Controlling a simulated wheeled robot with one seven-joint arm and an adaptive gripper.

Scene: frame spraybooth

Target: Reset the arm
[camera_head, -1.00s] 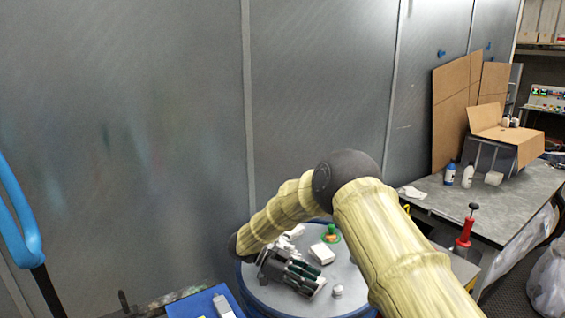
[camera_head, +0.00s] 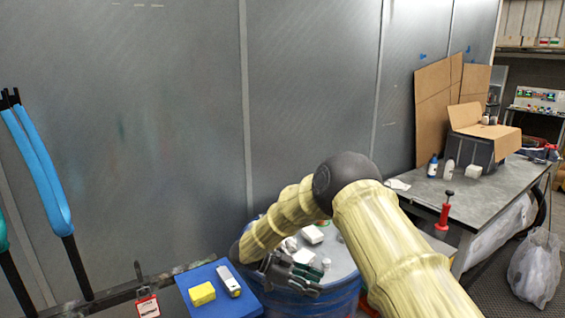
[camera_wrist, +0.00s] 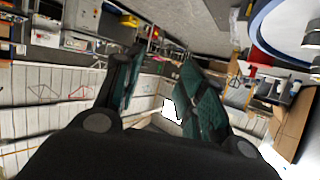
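My arm in its yellowish ribbed cover reaches forward and bends down to the left in the head view. My gripper (camera_head: 306,277) hangs at its end, in front of the round blue drum (camera_head: 338,296) and its light top. In the wrist view my gripper (camera_wrist: 160,62) shows two dark green fingers spread apart with a clear gap. Nothing is held between them. The wrist camera looks sideways across the room, with the drum's rim (camera_wrist: 262,42) at the upper right.
Small white items (camera_head: 312,234) sit on the drum. A grey workbench (camera_head: 415,199) stands right, with a red-handled tool (camera_head: 444,214). A grey wall stands behind.

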